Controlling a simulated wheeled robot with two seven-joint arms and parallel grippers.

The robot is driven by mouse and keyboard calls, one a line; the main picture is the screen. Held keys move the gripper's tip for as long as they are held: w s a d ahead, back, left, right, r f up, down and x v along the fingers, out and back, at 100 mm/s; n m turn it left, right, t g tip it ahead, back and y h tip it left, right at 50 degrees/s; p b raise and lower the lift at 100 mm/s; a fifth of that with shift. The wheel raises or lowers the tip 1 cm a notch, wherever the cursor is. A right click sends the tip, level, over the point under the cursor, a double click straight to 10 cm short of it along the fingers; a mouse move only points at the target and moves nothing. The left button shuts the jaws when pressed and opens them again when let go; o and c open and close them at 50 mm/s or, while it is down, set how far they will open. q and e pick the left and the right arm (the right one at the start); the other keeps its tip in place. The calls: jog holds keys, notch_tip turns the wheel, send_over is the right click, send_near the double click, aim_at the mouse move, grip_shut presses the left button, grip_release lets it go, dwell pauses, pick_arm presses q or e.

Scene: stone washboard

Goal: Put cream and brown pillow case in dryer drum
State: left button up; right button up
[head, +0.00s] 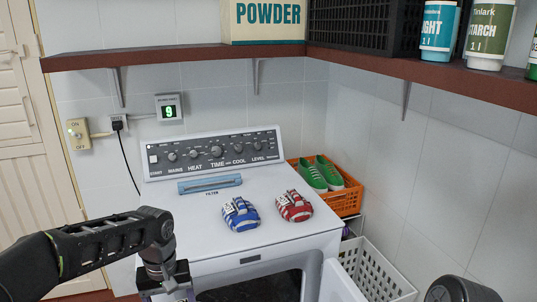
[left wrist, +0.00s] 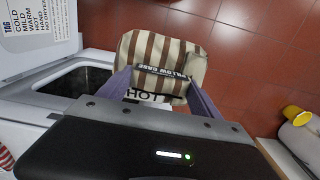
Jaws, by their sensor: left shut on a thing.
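The cream and brown striped pillow case (left wrist: 165,55) hangs folded between the fingers of my left gripper (left wrist: 160,77) in the left wrist view, above the red floor. In the head view my left gripper (head: 166,292) is at the bottom edge, in front of the dryer, and the pillow case is out of frame. The white dryer (head: 180,240) is open at the front. Its dark drum opening (left wrist: 75,82) lies left of the pillow case, apart from it. My right gripper is not in view.
The open door (head: 338,283) stands at the opening's right in the head view. Blue (head: 240,215) and red (head: 294,206) striped bundles sit on the dryer. A white basket (head: 385,275) and an orange crate (head: 345,200) stand right. A yellow-capped bottle (left wrist: 298,120) is at lower right.

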pick_arm(q)
jog(key=d+f+m, duration=0.1)
jog(key=w+d+f+m, duration=0.1)
jog(key=m, duration=0.1)
jog(key=shift+w+d+f+m, duration=0.1)
jog(key=shift+d+f+m, duration=0.2)
jog(key=shift+d+f, duration=0.1)
jog(key=shift+r, duration=0.1)
dwell(1.5)
